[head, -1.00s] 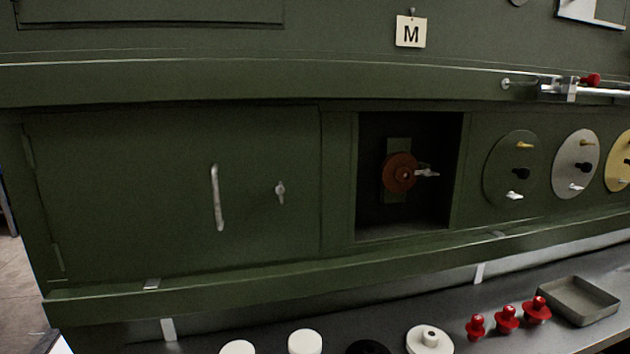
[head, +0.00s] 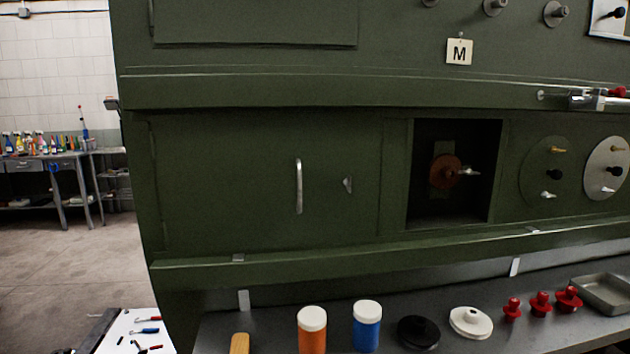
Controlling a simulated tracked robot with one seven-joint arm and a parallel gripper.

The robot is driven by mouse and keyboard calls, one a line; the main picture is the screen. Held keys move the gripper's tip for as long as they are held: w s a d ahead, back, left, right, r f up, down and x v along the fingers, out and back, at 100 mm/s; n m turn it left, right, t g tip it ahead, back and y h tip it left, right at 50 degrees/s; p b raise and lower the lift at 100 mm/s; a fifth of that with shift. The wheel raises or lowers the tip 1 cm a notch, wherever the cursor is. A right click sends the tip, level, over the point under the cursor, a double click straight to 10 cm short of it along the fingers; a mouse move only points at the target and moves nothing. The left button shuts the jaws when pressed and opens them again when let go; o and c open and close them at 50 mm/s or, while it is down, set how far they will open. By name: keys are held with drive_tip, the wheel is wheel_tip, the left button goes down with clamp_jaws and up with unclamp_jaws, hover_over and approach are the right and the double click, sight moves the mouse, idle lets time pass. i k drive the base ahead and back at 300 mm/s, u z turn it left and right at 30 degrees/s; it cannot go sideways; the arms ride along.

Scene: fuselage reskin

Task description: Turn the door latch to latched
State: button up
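The door (head: 262,215) is a green panel on the left part of the fuselage side, and it looks closed, flush with the wall. A pale vertical bar handle (head: 299,187) stands on it. The door latch (head: 347,184) is a small pale metal knob to the right of the handle, near the door's right edge. It now looks short and its exact turn angle is too small to tell. My gripper is not in view.
Right of the door is a dark open recess (head: 422,205) with a red-brown wheel (head: 445,171). Below, a grey bench (head: 270,335) holds an orange jar (head: 312,335), a blue jar (head: 366,330), red knobs and a grey tray (head: 603,293). Open floor (head: 75,255) lies left.

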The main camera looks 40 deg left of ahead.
sight(348, 182)
drive_tip(key=z, duration=0.25)
drive_tip(key=i, duration=0.15)
drive_tip(key=u, duration=1.9)
drive_tip(key=k, duration=0.55)
drive_tip(key=u, duration=0.25)
drive_tip(key=i, duration=0.5)
drive_tip(key=z, duration=0.2)
drive_tip(key=k, duration=0.45)
drive_tip(key=u, duration=0.3)
drive_tip(key=i, duration=0.1)
drive_tip(key=z, duration=0.15)
